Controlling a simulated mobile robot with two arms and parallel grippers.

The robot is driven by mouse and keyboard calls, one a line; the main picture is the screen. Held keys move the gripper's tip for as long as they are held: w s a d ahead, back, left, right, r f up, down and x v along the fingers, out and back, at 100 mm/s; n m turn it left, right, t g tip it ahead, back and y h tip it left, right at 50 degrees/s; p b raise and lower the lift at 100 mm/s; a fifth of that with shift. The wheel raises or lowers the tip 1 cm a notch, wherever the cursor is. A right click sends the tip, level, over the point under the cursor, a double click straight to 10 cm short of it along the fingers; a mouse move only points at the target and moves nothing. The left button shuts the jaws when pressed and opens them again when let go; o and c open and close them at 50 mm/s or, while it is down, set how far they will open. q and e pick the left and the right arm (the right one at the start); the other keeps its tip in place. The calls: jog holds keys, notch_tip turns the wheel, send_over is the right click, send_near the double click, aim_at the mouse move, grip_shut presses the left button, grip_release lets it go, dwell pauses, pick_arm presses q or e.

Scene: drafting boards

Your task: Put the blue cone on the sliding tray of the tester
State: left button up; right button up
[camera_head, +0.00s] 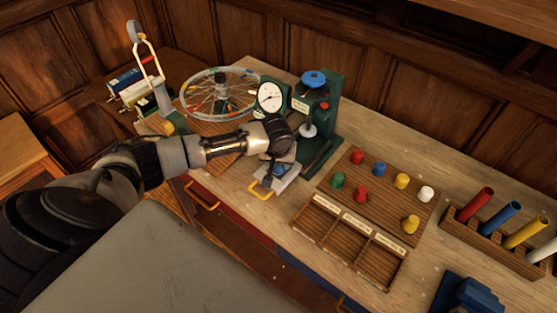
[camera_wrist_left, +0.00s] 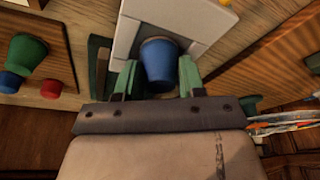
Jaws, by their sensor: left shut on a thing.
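My left gripper (camera_head: 279,168) is at the front of the green tester (camera_head: 324,125), over its pale sliding tray (camera_head: 284,184) with the yellow handle (camera_head: 261,190). In the left wrist view its green fingers (camera_wrist_left: 159,80) are shut on a blue cone (camera_wrist_left: 158,62), one on each side. The cone is in front of the light grey tray (camera_wrist_left: 128,40); I cannot tell whether it touches it. In the head view the gripper mostly hides the cone. Another blue piece (camera_head: 379,169) stands on the wooden board. My right gripper is not in view.
The board (camera_head: 345,200) right of the tester carries several coloured pieces. An empty sectioned tray (camera_head: 332,237) lies before it. A rack (camera_head: 490,236) of coloured tubes stands at the right. A spoked wheel (camera_head: 222,92) and dial gauge (camera_head: 271,97) stand behind my left arm.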

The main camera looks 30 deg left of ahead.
aim_at(277, 178)
pick_arm(q)
jog(key=o, duration=0.9)
jog(key=shift+f, duration=0.1)
jog(key=b+v, duration=0.1)
jog(key=v, duration=1.1)
